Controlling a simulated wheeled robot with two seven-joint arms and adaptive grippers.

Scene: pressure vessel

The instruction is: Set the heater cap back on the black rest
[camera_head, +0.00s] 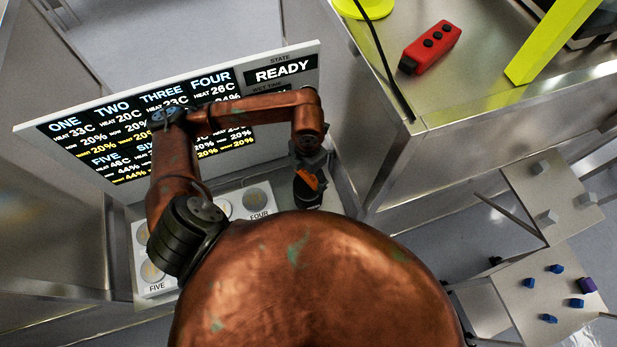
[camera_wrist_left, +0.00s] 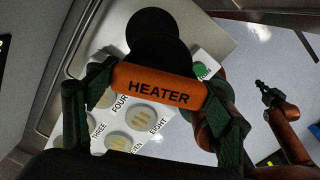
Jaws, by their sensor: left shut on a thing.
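The heater cap has an orange handle marked HEATER (camera_wrist_left: 158,86), seen large in the left wrist view. In the head view the orange handle (camera_head: 308,178) is small and partly covered by my gripper. My left gripper (camera_wrist_left: 160,92) is shut on the handle, one finger at each end; it also shows in the head view (camera_head: 306,160). Black round shapes (camera_wrist_left: 150,28) show behind the handle; I cannot tell cap from black rest there, nor whether they touch. My right gripper (camera_wrist_left: 264,92) shows small in the left wrist view; its opening is unclear.
A white plate with round numbered pads (camera_head: 258,198) lies beside the cap. A display panel reading READY (camera_head: 150,120) stands behind it. A steel bench at right carries a red box with black buttons (camera_head: 432,46). Small tables (camera_head: 550,290) stand at lower right.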

